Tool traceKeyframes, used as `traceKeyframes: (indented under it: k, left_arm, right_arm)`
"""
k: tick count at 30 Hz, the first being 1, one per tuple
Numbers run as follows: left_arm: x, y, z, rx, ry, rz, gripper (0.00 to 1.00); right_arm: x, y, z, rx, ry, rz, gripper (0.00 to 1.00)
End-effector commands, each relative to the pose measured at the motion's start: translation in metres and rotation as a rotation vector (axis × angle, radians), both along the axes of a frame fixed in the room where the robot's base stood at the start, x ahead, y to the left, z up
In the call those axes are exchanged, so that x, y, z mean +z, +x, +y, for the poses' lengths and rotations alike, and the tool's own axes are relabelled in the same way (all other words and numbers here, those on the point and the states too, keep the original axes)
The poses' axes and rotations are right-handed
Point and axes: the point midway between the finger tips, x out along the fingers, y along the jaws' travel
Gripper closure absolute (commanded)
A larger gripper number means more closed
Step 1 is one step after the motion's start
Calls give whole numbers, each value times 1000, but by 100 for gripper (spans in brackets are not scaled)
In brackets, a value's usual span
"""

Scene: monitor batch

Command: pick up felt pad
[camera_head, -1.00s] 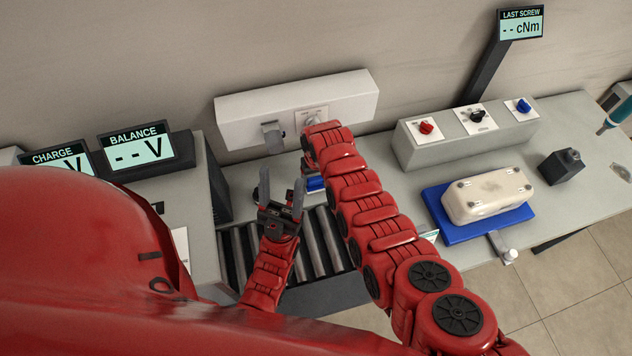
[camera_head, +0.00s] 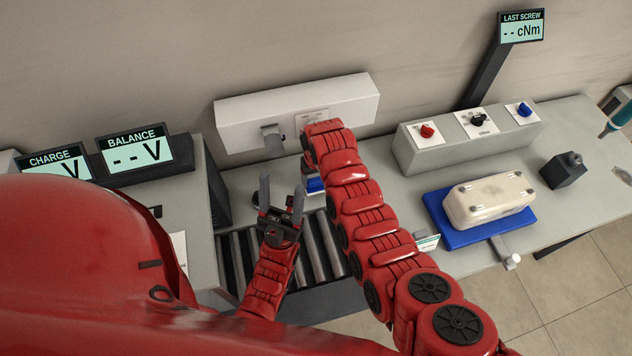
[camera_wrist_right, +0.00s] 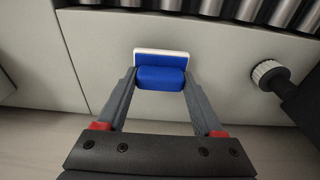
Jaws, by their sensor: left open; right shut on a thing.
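A blue block with a white layer along one side, which looks like the felt pad (camera_wrist_right: 162,76), sits between the fingertips of my right gripper (camera_wrist_right: 160,84). The right gripper is shut on it.
Rollers (camera_head: 318,250) lie below the grippers. At right are a grey switch box (camera_head: 410,152), a white case (camera_head: 490,200) on a blue mat (camera_head: 450,236), and a dark block (camera_head: 563,172). Display stands are at left.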

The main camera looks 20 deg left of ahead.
Motion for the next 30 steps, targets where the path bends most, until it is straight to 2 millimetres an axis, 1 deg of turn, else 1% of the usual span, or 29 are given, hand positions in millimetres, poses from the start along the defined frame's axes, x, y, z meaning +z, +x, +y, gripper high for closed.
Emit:
traceKeyframes:
  k: [1,3,4,12,19,21,23,25,27,30]
  left_arm:
    - [-9,0,0,0,0,0,39]
    - [-14,0,0,0,0,0,39]
    - [-13,0,0,0,0,0,39]
    - [-19,0,0,0,0,0,39]
    - [-29,0,0,0,0,0,39]
    - [-14,0,0,0,0,0,39]
    - [-8,0,0,0,0,0,39]
    - [5,0,0,0,0,0,39]
    - [14,0,0,0,0,0,39]
    - [24,0,0,0,0,0,39]
  right_arm:
    - [3,3,2,-1,7,-8,95]
    - [11,2,1,-2,6,-7,95]
    - [13,0,-1,-1,6,-7,95]
    - [16,-18,-18,-1,5,-6,95]
    - [17,-37,-38,-2,4,-3,95]
    - [26,-46,-47,-2,4,-4,95]
    - [26,-55,-55,-2,4,-1,95]
    - [31,-64,-64,-2,4,-1,95]
    - [31,-74,-73,-2,2,1,95]
    - [32,-84,-84,-2,4,-2,95]
